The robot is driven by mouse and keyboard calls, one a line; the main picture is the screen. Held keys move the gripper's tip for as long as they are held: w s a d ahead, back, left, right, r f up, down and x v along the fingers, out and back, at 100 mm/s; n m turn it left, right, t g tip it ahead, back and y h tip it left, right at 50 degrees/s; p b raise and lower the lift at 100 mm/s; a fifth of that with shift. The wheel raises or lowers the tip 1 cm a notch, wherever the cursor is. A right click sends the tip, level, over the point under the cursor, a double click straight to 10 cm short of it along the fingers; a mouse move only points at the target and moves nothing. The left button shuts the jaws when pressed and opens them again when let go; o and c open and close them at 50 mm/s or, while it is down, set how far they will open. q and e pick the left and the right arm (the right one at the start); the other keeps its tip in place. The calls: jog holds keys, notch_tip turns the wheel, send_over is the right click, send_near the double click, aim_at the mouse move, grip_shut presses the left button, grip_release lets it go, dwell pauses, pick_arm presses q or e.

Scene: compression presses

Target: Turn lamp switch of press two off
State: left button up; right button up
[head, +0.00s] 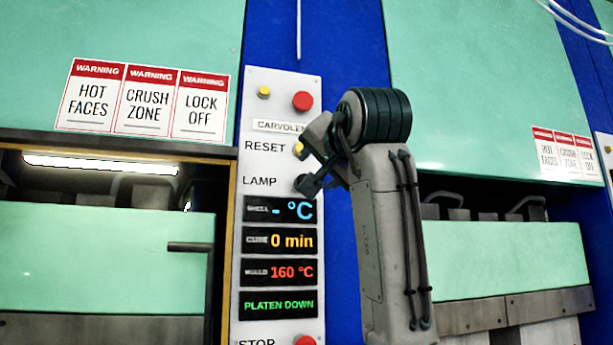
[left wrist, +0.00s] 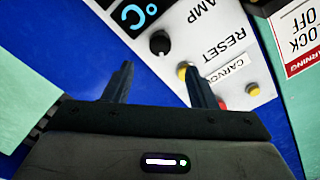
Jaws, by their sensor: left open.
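The lamp switch is a small black knob (head: 299,181) beside the word LAMP on a white control panel (head: 268,88). The knob (left wrist: 160,42) also shows in the left wrist view, above and between my fingers. My left gripper (head: 313,160) is open, at the right edge of the panel, and partly covers the switch area in the head view. In the left wrist view its two fingers (left wrist: 157,75) stand apart with nothing between them. A lit lamp strip (head: 100,164) glows inside the press at left. No press number is readable. My right gripper is out of view.
A yellow reset button (head: 298,148) sits just above the switch, near my gripper. A red button (head: 303,101) and a small yellow one (head: 264,91) are higher. Displays (head: 279,241) fill the panel below. Warning signs (head: 146,100) are at left. Another press (head: 500,255) stands at right.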

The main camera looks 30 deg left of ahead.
pick_arm(q)
jog(key=p+x, duration=0.3)
jog(key=x, duration=0.5)
jog(key=shift+w+a+p, duration=0.25)
jog(key=shift+a+p, duration=0.05)
jog(key=c, duration=1)
